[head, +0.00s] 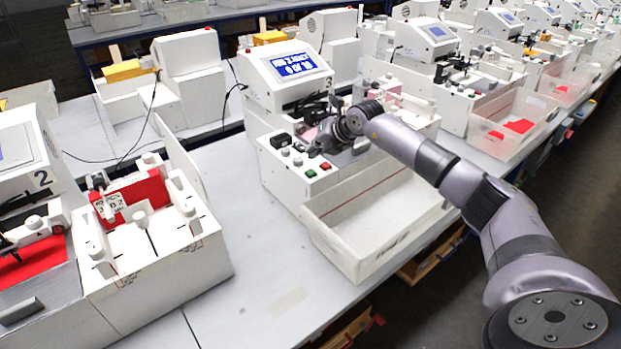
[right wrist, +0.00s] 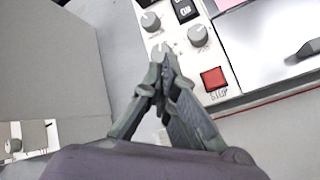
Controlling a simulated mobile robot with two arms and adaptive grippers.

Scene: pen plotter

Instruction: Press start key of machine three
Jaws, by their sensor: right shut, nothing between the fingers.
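Machine three (head: 288,72) stands in the middle of the head view, with a lit blue screen. Its front panel carries a green start key (head: 311,173) and a red stop key (head: 326,166). The red stop key (right wrist: 214,79) also shows in the right wrist view, right of my fingers. The green key is not visible there. My right gripper (head: 315,151) is shut and empty, over the panel just behind the two keys. In the right wrist view its fingertips (right wrist: 163,58) overlap a grey knob. I cannot tell whether they touch the panel. My left gripper is not in view.
Grey knobs (right wrist: 198,35) and black keys (right wrist: 184,10) crowd the panel. Machine two (head: 35,165) stands at left. The grey table (head: 240,240) is clear between the machines.

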